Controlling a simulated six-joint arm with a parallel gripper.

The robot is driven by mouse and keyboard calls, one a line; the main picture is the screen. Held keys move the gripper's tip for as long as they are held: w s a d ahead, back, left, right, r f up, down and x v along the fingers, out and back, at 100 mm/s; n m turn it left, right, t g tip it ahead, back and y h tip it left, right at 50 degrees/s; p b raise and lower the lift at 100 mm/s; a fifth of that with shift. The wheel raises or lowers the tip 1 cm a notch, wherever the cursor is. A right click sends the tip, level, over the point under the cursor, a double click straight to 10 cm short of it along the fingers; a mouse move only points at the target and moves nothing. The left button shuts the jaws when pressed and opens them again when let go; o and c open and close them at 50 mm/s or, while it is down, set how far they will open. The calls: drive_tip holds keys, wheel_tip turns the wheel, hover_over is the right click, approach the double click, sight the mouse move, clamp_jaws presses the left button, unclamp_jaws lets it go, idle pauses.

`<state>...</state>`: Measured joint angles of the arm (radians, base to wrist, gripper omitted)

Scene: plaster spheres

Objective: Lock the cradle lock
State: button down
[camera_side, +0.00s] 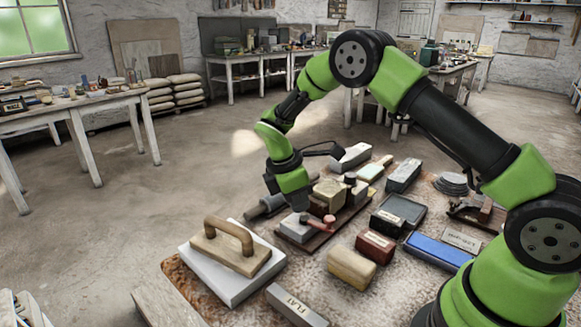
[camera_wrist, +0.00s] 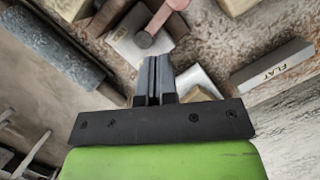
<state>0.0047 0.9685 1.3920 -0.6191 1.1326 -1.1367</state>
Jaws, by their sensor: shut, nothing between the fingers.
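The cradle is a dark wooden base (camera_side: 345,220) carrying a grey-white block and tan blocks (camera_side: 329,192). A pinkish-red lever (camera_side: 318,223), which looks like the cradle lock, lies across the pale block (camera_side: 296,229). My gripper (camera_side: 299,205) is low over the cradle's left end, beside the pale block. The lever's pivot is unclear.
A wooden float (camera_side: 230,250) on a white slab stands front left. Tan (camera_side: 351,268) and dark red (camera_side: 375,247) blocks sit right of the cradle.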

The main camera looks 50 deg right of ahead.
drive_tip(key=v, duration=0.8)
drive_tip(key=shift+w+d, duration=0.25)
drive_tip(key=shift+w, duration=0.1)
drive_tip(key=c, duration=1.5)
unclamp_jaws()
drive_tip(key=shift+r, duration=0.35)
drive_tip(key=o, duration=0.6)
drive_tip(key=shift+s+d+f+m+y, duration=0.1)
drive_tip(key=shift+s+d+m+y, duration=0.3)
drive_tip(key=shift+s+d+m, duration=0.55)
drive_tip(key=shift+c, duration=0.2)
drive_tip(key=m+t+y, duration=0.2)
drive_tip(key=m, duration=0.5)
hover_over(330, 217)
drive_tip(key=f, duration=0.1)
drive_tip(key=shift+f, duration=0.55)
wheel_tip(330, 217, down, 9)
drive_tip(key=shift+r, duration=0.1)
drive_tip(key=shift+c, duration=0.4)
